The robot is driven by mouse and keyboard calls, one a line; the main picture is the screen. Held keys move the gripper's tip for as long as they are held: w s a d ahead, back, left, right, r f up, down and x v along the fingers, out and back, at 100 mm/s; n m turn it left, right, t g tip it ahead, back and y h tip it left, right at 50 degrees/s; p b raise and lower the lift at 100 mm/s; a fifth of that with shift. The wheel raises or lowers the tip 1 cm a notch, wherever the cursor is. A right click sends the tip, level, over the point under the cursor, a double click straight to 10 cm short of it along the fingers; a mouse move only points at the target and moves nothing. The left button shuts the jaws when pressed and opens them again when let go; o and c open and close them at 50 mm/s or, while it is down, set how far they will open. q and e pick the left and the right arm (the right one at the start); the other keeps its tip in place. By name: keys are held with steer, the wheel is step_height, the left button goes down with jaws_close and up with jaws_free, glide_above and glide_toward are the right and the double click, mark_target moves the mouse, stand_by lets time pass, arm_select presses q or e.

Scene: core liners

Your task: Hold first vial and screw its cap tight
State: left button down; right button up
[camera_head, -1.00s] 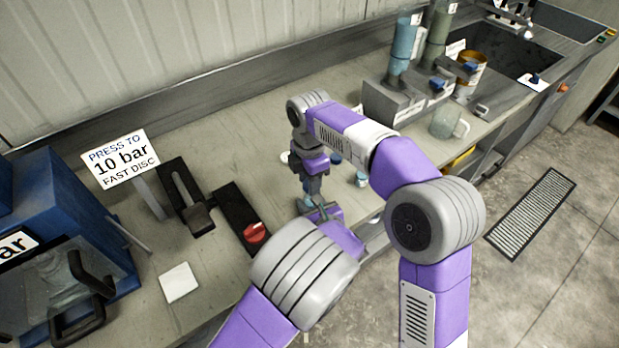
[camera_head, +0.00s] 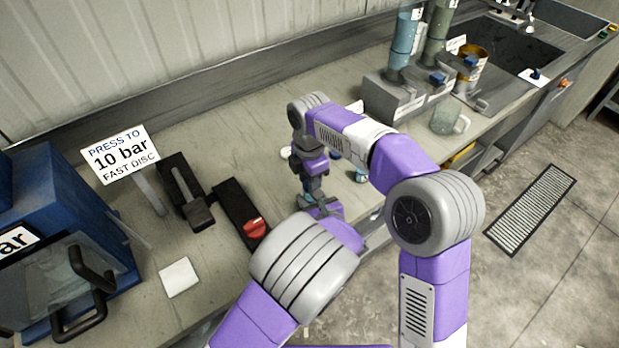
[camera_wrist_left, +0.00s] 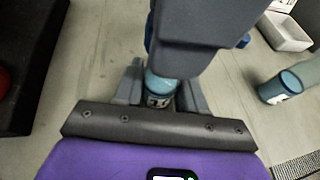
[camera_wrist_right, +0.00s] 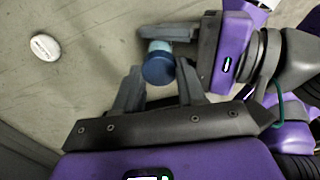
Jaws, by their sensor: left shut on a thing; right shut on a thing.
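The first vial is a small clear blue-tinted jar with a printed label (camera_wrist_left: 160,86). In the left wrist view my left gripper (camera_wrist_left: 160,92) is shut around its body. In the right wrist view the vial's dark blue cap (camera_wrist_right: 158,66) sits at the tips of my right gripper (camera_wrist_right: 160,82), which is shut on it from above. The pale body (camera_wrist_right: 160,46) shows just past the cap. In the head view both grippers meet over the counter (camera_head: 318,200), and my arms hide most of the vial.
Another vial (camera_wrist_left: 280,86) lies or stands near the counter edge, right of the grippers. A white disc (camera_wrist_right: 45,47) lies on the counter. A black fixture with a red knob (camera_head: 254,228) is at left. A blue press (camera_head: 60,240) stands further left. A glass mug (camera_head: 447,118) is at right.

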steer(key=shift+f, duration=0.45)
steer(key=m, duration=0.5)
steer(key=shift+m, duration=0.4)
steer(key=m, duration=0.4)
steer(key=shift+w, duration=0.1)
steer(key=m, duration=1.8)
steer(key=shift+d, duration=0.15)
steer(key=m, duration=0.3)
steer(key=shift+m, duration=0.4)
steer(key=m, duration=0.4)
